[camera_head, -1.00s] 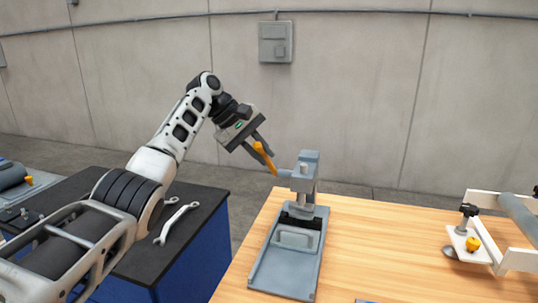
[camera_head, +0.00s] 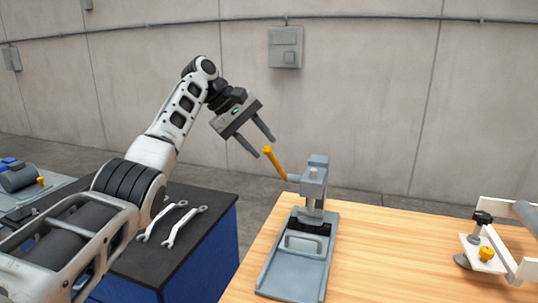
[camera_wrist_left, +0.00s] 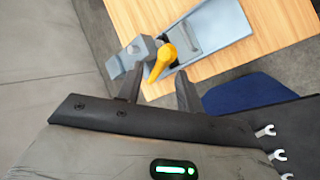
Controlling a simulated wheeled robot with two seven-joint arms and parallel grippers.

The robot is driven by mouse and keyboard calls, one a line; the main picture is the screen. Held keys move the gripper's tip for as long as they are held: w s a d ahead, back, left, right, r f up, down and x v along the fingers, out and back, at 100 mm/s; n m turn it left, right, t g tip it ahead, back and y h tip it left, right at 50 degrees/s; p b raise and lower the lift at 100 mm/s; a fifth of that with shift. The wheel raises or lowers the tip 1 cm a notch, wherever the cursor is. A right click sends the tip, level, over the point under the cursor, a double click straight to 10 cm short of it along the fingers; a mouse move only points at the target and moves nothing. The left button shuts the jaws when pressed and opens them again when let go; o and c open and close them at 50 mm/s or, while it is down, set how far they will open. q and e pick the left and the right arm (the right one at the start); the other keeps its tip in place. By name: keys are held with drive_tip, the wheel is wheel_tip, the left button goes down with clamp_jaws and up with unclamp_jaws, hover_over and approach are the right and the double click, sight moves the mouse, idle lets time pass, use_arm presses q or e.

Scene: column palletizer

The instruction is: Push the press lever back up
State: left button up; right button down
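The grey press (camera_head: 315,190) stands on its base plate (camera_head: 295,277) on the wooden table. Its orange lever (camera_head: 274,162) points up and to the left from the press's side. My left gripper (camera_head: 265,147) is open and empty, with its two fingers spread just above and left of the lever's tip. In the left wrist view the orange lever (camera_wrist_left: 168,55) shows beyond the fingertips of my left gripper (camera_wrist_left: 158,88), and the press head (camera_wrist_left: 135,55) lies beside it. I cannot see any contact between fingers and lever. My right gripper is not in view.
A white fixture with a black knob (camera_head: 483,218) and a yellow knob (camera_head: 486,253) is at the right. The table between press and fixture is clear.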

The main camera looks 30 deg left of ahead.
use_arm(q)
drive_tip(key=v, duration=1.1)
drive_tip(key=shift+r, duration=0.1)
